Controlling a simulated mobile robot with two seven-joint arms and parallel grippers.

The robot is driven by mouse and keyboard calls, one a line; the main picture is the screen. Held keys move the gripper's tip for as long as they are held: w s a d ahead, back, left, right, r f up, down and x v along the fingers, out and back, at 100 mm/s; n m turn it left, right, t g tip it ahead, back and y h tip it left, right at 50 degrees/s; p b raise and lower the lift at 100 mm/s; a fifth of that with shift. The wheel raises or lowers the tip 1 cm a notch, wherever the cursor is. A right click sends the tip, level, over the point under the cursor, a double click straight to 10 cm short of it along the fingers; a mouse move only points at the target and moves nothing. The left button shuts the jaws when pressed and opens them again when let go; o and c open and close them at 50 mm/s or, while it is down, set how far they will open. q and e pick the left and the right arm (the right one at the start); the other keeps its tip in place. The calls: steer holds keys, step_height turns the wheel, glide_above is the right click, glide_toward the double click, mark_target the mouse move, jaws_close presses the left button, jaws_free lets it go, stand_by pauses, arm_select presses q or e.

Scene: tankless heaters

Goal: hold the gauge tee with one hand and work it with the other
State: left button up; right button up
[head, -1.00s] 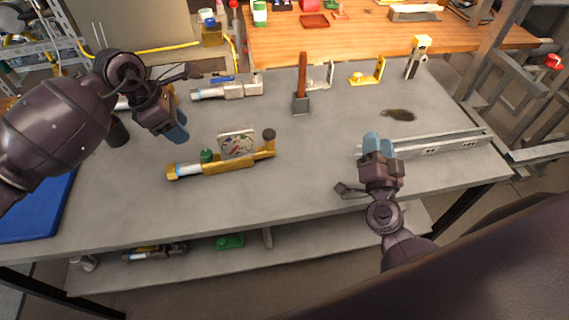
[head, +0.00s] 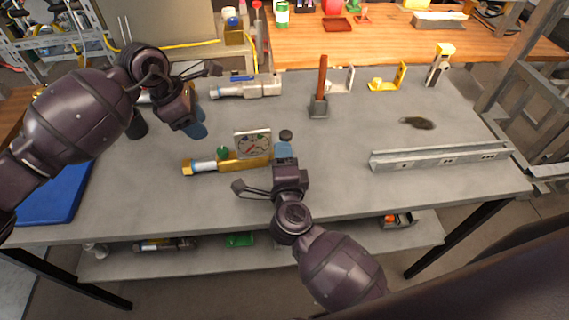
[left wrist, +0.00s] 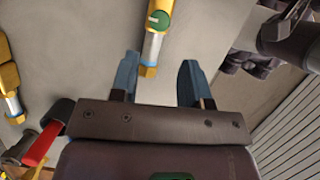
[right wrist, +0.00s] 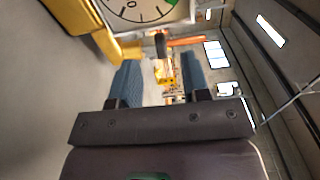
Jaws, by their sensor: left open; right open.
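The gauge tee (head: 199,167) lies on the grey table. It is a yellow-brass pipe with a silver section, a green knob, a dark end knob and a square white-framed dial. In the left wrist view its pipe end and green knob (left wrist: 157,20) show ahead of the open fingers. My left gripper (head: 197,122) is open and empty, above and behind the tee's left part. My right gripper (head: 285,150) is open at the tee's right end, by the dark knob. In the right wrist view the dial (right wrist: 140,10) is close at the top; I cannot tell whether the fingers touch the tee.
A hammer-like tool with a wooden handle (head: 322,80) stands behind the tee. Another pipe fitting (head: 250,88) lies at the back left. A grey metal rail (head: 440,157) lies at the right. A blue mat (head: 55,195) is at the left. The table's front strip is clear.

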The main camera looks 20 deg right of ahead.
mark_target(281, 139)
steer(key=w, duration=0.2)
steer(key=w+d, duration=0.1)
steer(key=w, duration=0.5)
steer(key=shift+d, duration=0.25)
jaws_close()
